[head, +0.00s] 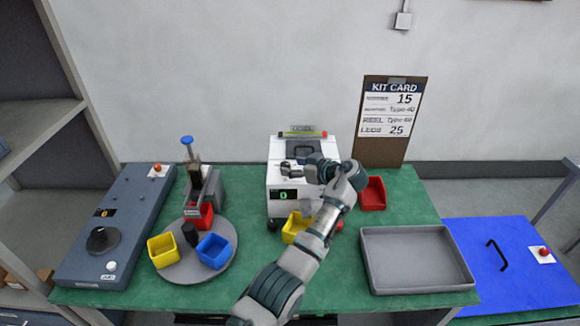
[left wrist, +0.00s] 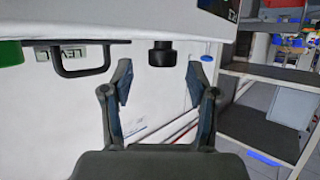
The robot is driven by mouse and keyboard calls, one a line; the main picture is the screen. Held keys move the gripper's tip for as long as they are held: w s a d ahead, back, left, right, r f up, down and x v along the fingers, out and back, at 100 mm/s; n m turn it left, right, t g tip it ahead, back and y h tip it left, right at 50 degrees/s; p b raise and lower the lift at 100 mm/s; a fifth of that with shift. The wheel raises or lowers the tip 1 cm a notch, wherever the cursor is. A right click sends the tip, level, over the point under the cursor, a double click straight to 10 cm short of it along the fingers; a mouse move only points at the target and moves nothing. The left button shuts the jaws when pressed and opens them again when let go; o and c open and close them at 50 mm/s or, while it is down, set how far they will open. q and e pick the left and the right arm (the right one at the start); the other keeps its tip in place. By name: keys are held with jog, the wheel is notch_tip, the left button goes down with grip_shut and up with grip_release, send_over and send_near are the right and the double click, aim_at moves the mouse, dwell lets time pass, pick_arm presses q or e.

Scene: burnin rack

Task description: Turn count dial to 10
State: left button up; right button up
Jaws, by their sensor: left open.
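A white machine (head: 280,207) with a green display reading 0 stands at the back middle of the green table. My left gripper (head: 287,169) is in front of its upper part and is open, with nothing between its fingers in the head view. In the left wrist view the open gripper (left wrist: 160,82) faces a black knob (left wrist: 162,54) on the white machine; the knob lies between the fingers' lines, apart from them. A large black dial (head: 103,239) sits on the grey-blue panel at the left, below an orange display. I cannot tell which one is the count dial. My right gripper is not in view.
A turntable (head: 195,272) with yellow, blue and red bins stands left of the arm. A yellow bin (head: 294,228) and a red bin (head: 372,194) flank it. An empty grey tray (head: 418,287) is at the right. The kit card (head: 391,113) stands behind. A black handle (left wrist: 85,68) is beside the knob.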

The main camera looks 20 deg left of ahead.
pick_arm(q)
jog(key=v, duration=0.9)
jog(key=shift+d, duration=0.25)
jog(key=shift+a+f, duration=0.1)
